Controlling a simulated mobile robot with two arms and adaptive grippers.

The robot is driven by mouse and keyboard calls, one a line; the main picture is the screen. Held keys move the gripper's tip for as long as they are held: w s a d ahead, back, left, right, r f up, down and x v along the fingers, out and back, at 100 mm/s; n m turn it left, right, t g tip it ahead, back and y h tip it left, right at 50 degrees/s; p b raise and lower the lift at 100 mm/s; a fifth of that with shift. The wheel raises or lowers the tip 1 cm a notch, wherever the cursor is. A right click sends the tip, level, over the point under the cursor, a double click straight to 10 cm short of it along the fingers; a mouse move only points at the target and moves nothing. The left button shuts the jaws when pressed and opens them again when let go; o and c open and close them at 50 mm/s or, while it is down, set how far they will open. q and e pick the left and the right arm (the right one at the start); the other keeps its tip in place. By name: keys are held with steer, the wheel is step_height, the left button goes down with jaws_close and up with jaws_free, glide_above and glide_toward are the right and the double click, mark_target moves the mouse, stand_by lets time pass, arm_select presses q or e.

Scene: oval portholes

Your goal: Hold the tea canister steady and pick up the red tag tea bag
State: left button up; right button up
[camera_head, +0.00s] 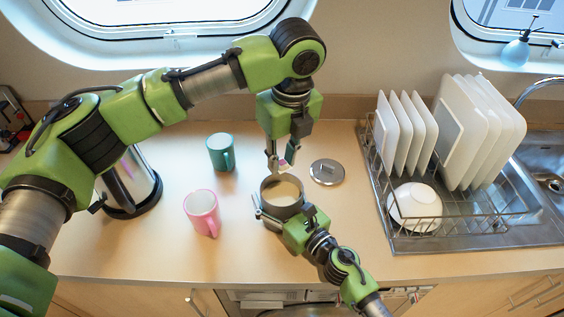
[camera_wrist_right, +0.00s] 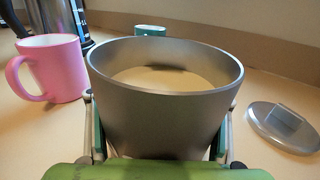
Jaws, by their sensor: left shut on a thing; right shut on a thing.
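The grey metal tea canister (camera_head: 268,206) stands open on the counter and fills the middle of the right wrist view (camera_wrist_right: 160,120). My right gripper (camera_head: 284,208) is shut around its sides, with a finger on either side in the right wrist view (camera_wrist_right: 158,140). My left gripper (camera_head: 281,164) points down just above the canister's open top. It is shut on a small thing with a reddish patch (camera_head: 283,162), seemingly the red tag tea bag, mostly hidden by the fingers. The canister's inside looks pale; I cannot make out any other bags.
The round lid (camera_head: 326,173) lies right of the canister. A pink mug (camera_head: 201,211) and a teal mug (camera_head: 219,153) stand left of it. A kettle (camera_head: 128,188) is further left. A dish rack (camera_head: 400,240) with plates and a bowl stands right.

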steer(key=o, duration=1.8)
steer(key=shift+c, duration=0.2)
steer(key=shift+s+d, duration=0.1)
